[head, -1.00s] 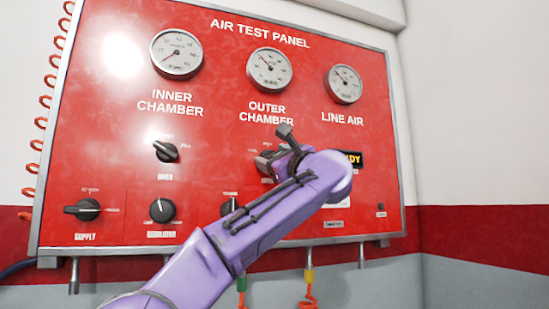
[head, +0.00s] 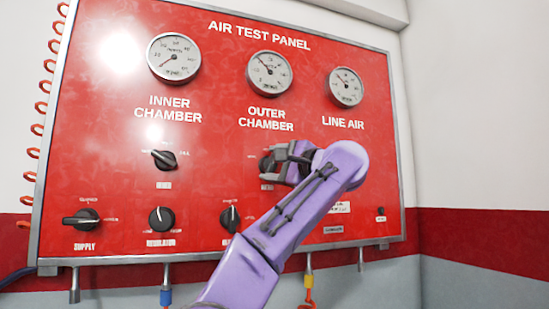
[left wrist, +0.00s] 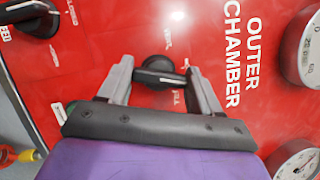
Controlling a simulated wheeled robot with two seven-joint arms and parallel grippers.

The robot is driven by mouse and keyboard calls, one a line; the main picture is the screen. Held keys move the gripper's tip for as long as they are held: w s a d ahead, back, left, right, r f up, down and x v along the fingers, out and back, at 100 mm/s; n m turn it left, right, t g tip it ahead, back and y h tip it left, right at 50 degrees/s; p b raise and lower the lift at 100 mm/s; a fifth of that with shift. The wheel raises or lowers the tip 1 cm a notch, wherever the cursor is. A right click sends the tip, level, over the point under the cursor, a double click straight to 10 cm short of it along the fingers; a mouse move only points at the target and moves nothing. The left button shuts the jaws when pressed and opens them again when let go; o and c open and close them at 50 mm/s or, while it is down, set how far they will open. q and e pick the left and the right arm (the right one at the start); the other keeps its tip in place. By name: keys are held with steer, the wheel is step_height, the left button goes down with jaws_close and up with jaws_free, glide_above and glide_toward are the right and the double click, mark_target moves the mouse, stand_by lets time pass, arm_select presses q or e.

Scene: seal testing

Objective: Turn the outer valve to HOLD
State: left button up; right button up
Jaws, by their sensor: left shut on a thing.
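The outer valve is a black knob (head: 266,163) under the OUTER CHAMBER label on the red test panel (head: 110,120). In the head view my left gripper (head: 279,161) covers most of it. The left wrist view shows the knob's bar (left wrist: 160,77) lying across the gap between the two grey fingertips of the left gripper (left wrist: 161,80), which is shut on it. In that view the bar lies along the panel's up-down direction. My right gripper is out of view.
The inner valve (head: 164,160) is to the left. The supply knob (head: 82,219), regulator knob (head: 161,219) and another knob (head: 230,218) sit below. Three gauges line the top, including the outer chamber gauge (head: 269,72). My left arm hides part of the panel's lower right.

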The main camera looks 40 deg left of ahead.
arm_select(q)
steer(key=shift+r+n+h+p, duration=0.1)
steer(key=shift+n+h+p, duration=0.6)
steer(key=shift+n, duration=1.1)
steer(key=o, duration=1.1)
steer(key=shift+w, duration=0.1)
steer(key=shift+c, duration=0.2)
steer(key=s+d, duration=0.1)
steer(key=d, duration=0.9)
steer(key=shift+d, duration=0.25)
steer(key=shift+a, duration=0.1)
